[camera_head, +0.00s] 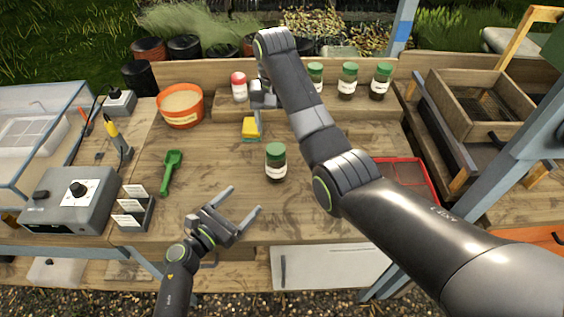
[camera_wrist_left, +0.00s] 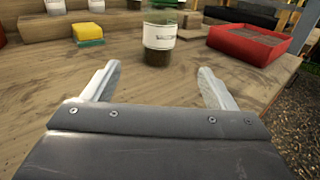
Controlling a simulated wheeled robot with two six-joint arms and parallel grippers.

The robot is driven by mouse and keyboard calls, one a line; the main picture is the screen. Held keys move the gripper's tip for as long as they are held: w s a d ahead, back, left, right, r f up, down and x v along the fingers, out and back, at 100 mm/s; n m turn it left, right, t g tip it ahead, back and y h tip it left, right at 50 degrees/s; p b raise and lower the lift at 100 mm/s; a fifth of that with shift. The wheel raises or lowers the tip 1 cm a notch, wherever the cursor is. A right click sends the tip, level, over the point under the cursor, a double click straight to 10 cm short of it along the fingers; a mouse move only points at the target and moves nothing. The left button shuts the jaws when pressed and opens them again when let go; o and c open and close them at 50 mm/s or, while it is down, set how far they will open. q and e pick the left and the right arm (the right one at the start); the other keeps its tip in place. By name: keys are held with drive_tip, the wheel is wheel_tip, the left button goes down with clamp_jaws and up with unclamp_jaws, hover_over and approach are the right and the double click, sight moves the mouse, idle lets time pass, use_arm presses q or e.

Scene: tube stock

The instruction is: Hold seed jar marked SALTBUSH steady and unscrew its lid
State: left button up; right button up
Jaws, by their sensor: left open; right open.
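A seed jar with a green lid (camera_head: 276,150) and a pale label (camera_head: 275,169) stands upright alone in the middle of the wooden bench; its label is too small to read. In the left wrist view the jar (camera_wrist_left: 159,58) stands beyond my fingertips, its top cut off by the frame edge. My left gripper (camera_head: 246,198) is open and empty, in front of the jar, fingers pointing toward it without touching. My right gripper (camera_head: 259,116) is open, behind and left of the jar, near the yellow sponge; its fingers are partly hidden by my right arm.
Several green-lidded jars (camera_head: 348,80) and a red-lidded jar (camera_head: 239,88) stand on the back shelf. A yellow and teal sponge (camera_head: 250,128), orange pot (camera_head: 181,104), green scoop (camera_head: 171,172), card holder (camera_head: 133,209) and red tray (camera_head: 429,180) surround the jar. Bench around the jar is clear.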

sight(276, 166)
use_arm(q)
drive_tip(key=shift+r+x, duration=0.25)
drive_tip(key=shift+x, duration=0.75)
use_arm(e)
drive_tip(key=shift+s+a+r, duration=0.2)
drive_tip(key=shift+s+a, duration=0.15)
drive_tip(key=shift+s, duration=0.05)
use_arm(q)
drive_tip(key=x, duration=1.4)
drive_tip(key=shift+a+f, duration=0.1)
drive_tip(key=shift+f, duration=0.15)
use_arm(e)
drive_tip(key=shift+w+d+f, duration=0.25)
drive_tip(key=shift+w+d, duration=0.05)
drive_tip(key=shift+w, duration=0.05)
use_arm(q)
drive_tip(key=shift+w, duration=0.15)
use_arm(e)
drive_tip(key=shift+s, duration=0.1)
